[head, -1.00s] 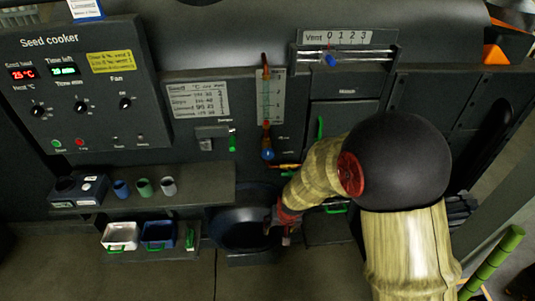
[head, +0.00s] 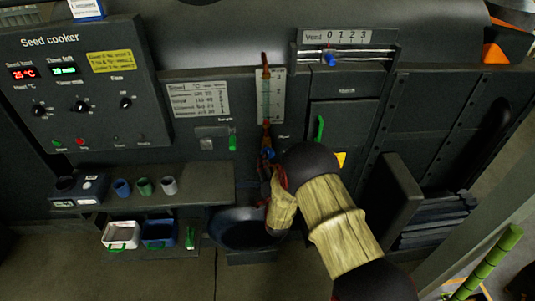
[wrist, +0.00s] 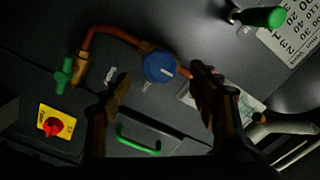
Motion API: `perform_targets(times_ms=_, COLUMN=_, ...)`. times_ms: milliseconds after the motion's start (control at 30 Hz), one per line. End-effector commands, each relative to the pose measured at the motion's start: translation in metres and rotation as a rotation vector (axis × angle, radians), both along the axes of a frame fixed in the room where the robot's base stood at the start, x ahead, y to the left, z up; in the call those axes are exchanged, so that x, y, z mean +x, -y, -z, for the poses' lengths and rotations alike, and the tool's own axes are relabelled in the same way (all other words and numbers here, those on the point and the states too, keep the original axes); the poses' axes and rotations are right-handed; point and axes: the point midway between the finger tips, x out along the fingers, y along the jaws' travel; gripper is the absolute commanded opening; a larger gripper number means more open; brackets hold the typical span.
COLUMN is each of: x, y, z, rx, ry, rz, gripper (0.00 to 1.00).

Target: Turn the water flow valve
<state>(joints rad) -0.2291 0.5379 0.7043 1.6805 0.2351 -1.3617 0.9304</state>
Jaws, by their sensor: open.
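The water flow valve is a round blue knob (wrist: 158,66) with a white mark on a copper pipe, seen in the wrist view. In the head view the blue knob (head: 269,154) shows just below the vertical flow gauge, partly hidden by my gripper. My gripper (wrist: 162,82) is open and empty. Its two fingers stand apart in the wrist view, with the knob beyond and between their tips, nearer the right finger. I cannot tell whether any finger touches it. In the head view my gripper (head: 266,170) is right at the valve, its fingers small and dark.
The copper pipe (wrist: 105,31) bends left to a green fitting (wrist: 63,76). A red rotary switch on a yellow plate (wrist: 56,122) and a green handle (wrist: 138,146) are nearby. A shelf with small cups (head: 145,187) stands left, and a dark round bowl (head: 240,234) lies below.

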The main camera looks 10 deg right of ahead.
Motion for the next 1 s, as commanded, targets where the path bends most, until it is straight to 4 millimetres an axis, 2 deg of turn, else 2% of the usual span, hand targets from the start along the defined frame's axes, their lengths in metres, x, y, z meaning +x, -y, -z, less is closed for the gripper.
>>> perform_targets(times_ms=300, x=0.044, y=0.0, z=0.002, rx=0.002, ry=-0.001, rz=0.0, gripper=0.61)
perform_targets(times_ms=500, x=0.067, y=0.0, z=0.002, rx=0.001, ry=-0.003, rz=-0.001, gripper=0.61)
perform_targets(times_ms=867, x=0.075, y=0.0, z=0.001, rx=0.0, ry=-0.004, rz=-0.001, gripper=0.61)
perform_targets(times_ms=1000, x=0.074, y=0.0, z=0.001, rx=0.0, ry=-0.004, rz=-0.001, gripper=0.54)
